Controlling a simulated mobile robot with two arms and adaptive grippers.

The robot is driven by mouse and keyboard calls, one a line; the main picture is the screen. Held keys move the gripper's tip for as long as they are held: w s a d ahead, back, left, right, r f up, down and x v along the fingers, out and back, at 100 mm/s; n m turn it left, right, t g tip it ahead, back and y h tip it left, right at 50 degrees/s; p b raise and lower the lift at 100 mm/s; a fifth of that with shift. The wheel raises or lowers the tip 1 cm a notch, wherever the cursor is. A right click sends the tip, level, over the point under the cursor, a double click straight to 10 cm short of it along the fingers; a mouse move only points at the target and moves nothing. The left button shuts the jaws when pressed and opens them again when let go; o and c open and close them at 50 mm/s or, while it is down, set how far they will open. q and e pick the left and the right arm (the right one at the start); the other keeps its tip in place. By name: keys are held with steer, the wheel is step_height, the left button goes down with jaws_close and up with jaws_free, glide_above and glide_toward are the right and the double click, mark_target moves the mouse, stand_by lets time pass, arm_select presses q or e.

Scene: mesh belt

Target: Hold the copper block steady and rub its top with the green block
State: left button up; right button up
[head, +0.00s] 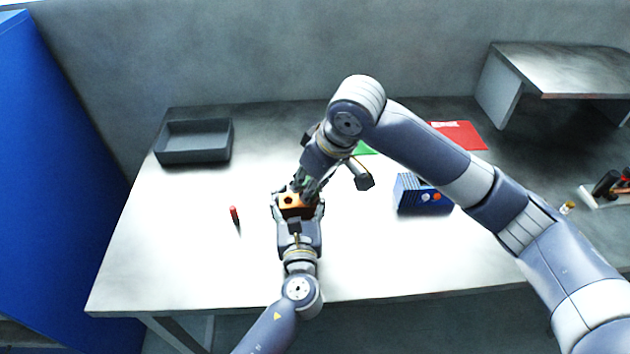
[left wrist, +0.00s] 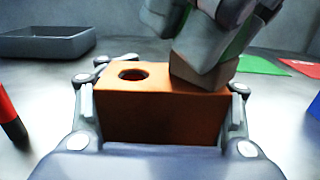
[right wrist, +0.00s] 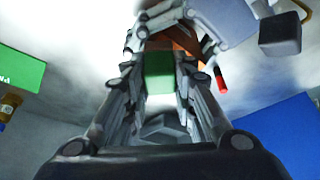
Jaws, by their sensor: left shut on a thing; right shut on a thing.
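The copper block (head: 294,202), with a round hole in its top, is held between the fingers of my left gripper (head: 298,208). In the left wrist view the copper block (left wrist: 160,118) sits level, with a finger at each end. My right gripper (head: 308,187) comes down from above and is shut on the green block (right wrist: 160,72). In the left wrist view the green block shows a brown lower part (left wrist: 203,75). It looks tilted and appears to touch the copper top, right of the hole.
A dark grey tray (head: 195,158) is at the back left. A blue box with knobs (head: 410,197) stands to the right. Green (head: 364,148) and red (head: 460,134) sheets lie behind. The front left table is clear.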

steer(key=a, duration=0.3)
steer(key=shift+s+a, duration=0.15)
steer(key=shift+a, duration=0.05)
steer(key=shift+a+r, duration=0.15)
step_height(320, 180, up, 8)
stand_by(0.4)
arm_select(q)
steer(key=o, duration=1.4)
steer(key=shift+o, duration=0.2)
steer(key=s, duration=1.2)
